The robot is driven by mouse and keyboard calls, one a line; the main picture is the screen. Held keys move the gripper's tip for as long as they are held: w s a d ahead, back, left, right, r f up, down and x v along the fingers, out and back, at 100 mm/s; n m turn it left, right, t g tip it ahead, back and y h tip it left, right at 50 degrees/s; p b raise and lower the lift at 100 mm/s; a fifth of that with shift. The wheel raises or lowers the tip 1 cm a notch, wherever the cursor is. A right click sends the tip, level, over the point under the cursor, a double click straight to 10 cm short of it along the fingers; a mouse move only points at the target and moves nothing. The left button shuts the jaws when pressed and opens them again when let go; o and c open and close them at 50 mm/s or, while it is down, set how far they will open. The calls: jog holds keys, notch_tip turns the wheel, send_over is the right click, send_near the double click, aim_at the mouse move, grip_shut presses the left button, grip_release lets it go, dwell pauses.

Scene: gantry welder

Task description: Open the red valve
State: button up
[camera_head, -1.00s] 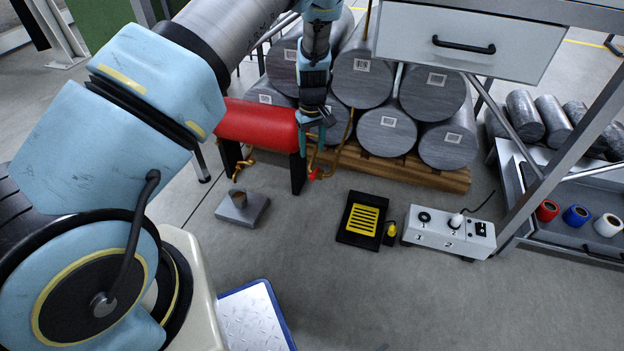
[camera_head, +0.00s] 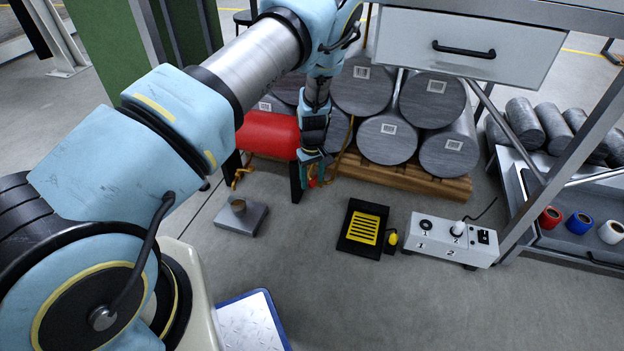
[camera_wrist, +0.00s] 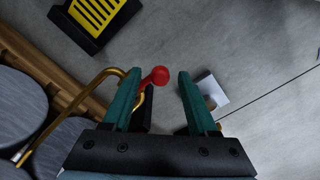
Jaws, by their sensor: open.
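The red valve knob (camera_wrist: 160,75) is a small round red ball on a short red stem. In the wrist view it shows between the tips of my gripper (camera_wrist: 157,84), nearer the left finger. My gripper is open and holds nothing. I cannot tell whether the left finger touches the stem. In the head view my gripper (camera_head: 315,172) points down at the right end of the red cylinder (camera_head: 266,136). Only a bit of the red valve (camera_head: 312,183) shows there, and the fingers hide most of it.
A yellow hose (camera_wrist: 83,97) curves past the left finger. A grey block with a cup (camera_head: 240,217), a black-yellow tray (camera_head: 362,228) and a control box (camera_head: 450,240) sit on the floor nearby.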

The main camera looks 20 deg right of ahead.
jog(key=shift+c, duration=0.2)
grip_shut()
dwell(1.1)
